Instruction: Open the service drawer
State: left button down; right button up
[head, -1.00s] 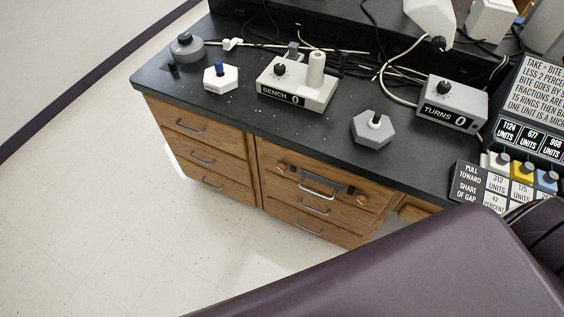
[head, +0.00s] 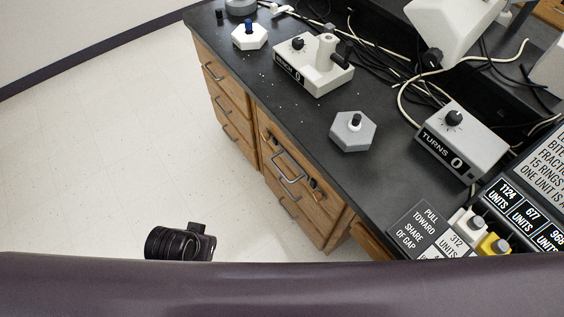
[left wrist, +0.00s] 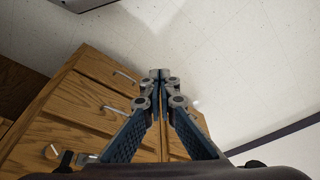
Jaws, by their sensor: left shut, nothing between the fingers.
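The service drawer is probably the top wooden drawer (head: 291,149) of the right-hand column, with a large metal handle (head: 291,181) and dark fittings at both sides. It looks closed. My left gripper (left wrist: 160,74) is shut and empty, to the right of the handles in that view and touching none that I can see. In the head view its fingers are not visible. My right gripper is in neither view.
The black bench top (head: 290,107) carries a hexagonal grey block (head: 352,131), a white hexagonal block (head: 250,36), a control box (head: 313,66), a TURNS box (head: 462,140) and loose cables. Lower drawers sit below. The pale floor (head: 120,130) left of the cabinet is clear.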

pick_arm(q)
jog(key=w+d+r+m+h, duration=0.1)
jog(key=w+d+r, duration=0.35)
jog(key=r, duration=0.45)
jog(key=w+d+r+m+h, duration=0.3)
jog(key=w+d+m, duration=0.3)
jog(key=d, duration=0.7)
jog(key=w+m+y, duration=0.1)
jog(key=w+m, duration=0.1)
jog(key=w, duration=1)
jog(key=s+a+x, duration=0.1)
jog(key=x, duration=0.9)
jog(key=shift+s+f+g+b, duration=0.15)
jog(key=shift+f+g+b, duration=0.2)
jog(key=shift+g+b, duration=0.05)
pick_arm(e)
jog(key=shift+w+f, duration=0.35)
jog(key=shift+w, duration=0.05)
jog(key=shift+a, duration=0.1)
